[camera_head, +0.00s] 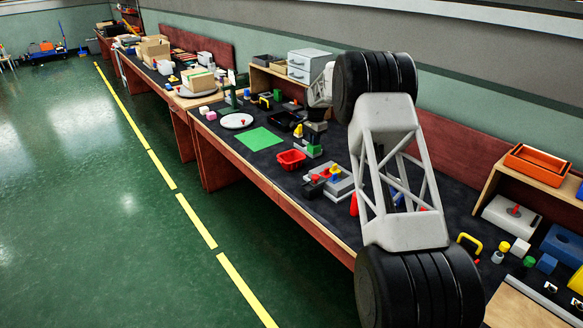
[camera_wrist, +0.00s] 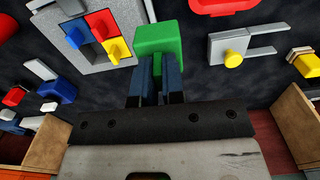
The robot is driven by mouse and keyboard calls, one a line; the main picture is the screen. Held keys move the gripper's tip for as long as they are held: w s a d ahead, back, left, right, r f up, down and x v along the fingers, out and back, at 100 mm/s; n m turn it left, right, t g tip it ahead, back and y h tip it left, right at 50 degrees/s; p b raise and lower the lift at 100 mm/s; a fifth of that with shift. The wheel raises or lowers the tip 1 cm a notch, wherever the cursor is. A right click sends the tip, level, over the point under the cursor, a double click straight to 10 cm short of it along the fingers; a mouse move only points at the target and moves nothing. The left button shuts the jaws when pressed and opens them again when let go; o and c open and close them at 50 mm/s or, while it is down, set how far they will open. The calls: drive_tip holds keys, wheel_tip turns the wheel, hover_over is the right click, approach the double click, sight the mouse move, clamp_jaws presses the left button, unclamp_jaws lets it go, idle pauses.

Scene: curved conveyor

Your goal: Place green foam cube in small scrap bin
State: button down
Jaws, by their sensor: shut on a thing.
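My gripper (camera_head: 315,139) is shut on a green cube (camera_head: 314,152) over the dark bench top. In the wrist view, the two blue fingers of my gripper (camera_wrist: 160,68) meet the near side of the green cube (camera_wrist: 160,38). A small red bin (camera_head: 291,160), open at the top, stands just left of the cube in the head view. Part of a red thing (camera_wrist: 222,5) shows at the top edge of the wrist view; I cannot tell if it is that bin. No label marks the scrap bin.
A grey fixture (camera_head: 338,187) with coloured knobs stands in front of my gripper. A black tray (camera_head: 287,121) lies behind the red bin. A flat green mat (camera_head: 259,140) leaves room to the left. A grey device with a yellow knob (camera_wrist: 234,60) shows in the wrist view.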

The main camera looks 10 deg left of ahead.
approach(291, 154)
drive_tip(key=s+r, duration=0.3)
drive_tip(key=s, duration=0.1)
drive_tip(key=shift+d+f, duration=0.1)
drive_tip(key=shift+d, duration=0.25)
wheel_tip(291, 154, down, 6)
drive_tip(key=shift+f, duration=0.15)
drive_tip(key=shift+f, duration=1.85)
drive_tip(key=shift+f, duration=0.1)
drive_tip(key=c, duration=1.2)
unclamp_jaws()
